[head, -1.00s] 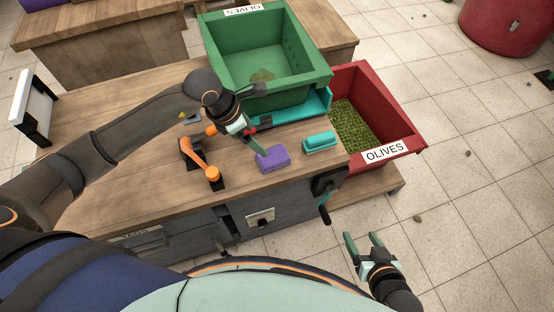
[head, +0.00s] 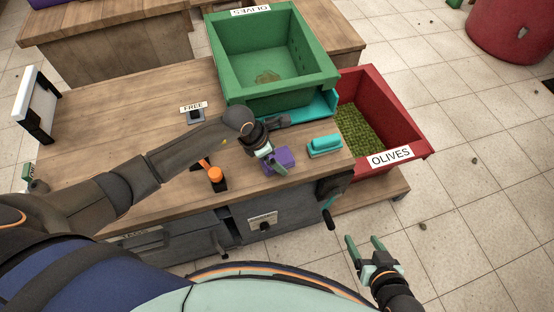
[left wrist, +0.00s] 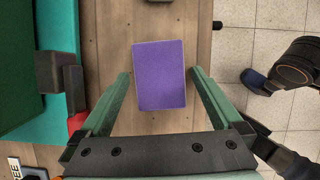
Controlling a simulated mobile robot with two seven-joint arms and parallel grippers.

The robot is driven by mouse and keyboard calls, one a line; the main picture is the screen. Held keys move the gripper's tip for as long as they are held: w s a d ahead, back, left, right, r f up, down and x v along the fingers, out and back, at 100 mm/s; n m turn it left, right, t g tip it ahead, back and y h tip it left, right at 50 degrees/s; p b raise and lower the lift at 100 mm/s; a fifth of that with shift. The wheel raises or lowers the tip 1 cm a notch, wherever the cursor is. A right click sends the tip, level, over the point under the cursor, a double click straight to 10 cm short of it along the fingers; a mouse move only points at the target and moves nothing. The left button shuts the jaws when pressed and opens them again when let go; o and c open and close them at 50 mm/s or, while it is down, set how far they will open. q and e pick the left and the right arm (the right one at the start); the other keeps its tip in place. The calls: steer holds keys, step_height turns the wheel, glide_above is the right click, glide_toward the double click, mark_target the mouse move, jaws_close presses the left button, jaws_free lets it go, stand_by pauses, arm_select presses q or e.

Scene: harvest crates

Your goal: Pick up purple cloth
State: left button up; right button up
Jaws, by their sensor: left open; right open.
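The purple cloth (head: 281,160) is a small folded block on the wooden bench near its front edge. In the left wrist view the purple cloth (left wrist: 160,76) lies flat between and beyond my open fingers. My left gripper (head: 270,160) is open just over the cloth in the head view, hiding part of it. The left wrist view shows the left gripper's (left wrist: 160,85) two green fingers apart, one on each side of the cloth, with wood visible between. My right gripper (head: 365,243) is open and empty over the floor at the lower right.
A teal block (head: 324,145) lies right of the cloth. A green crate (head: 275,100) stands behind on the bench, and a red crate (head: 400,138) labelled OLIVES is at the right. An orange-knobbed device (head: 215,174) stands to the left.

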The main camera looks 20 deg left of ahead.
stand_by(0.3)
arm_select(q)
steer(key=shift+f, duration=0.25)
steer(key=shift+c, duration=0.4)
steer(key=c, duration=1.1)
steer(key=shift+r, duration=0.1)
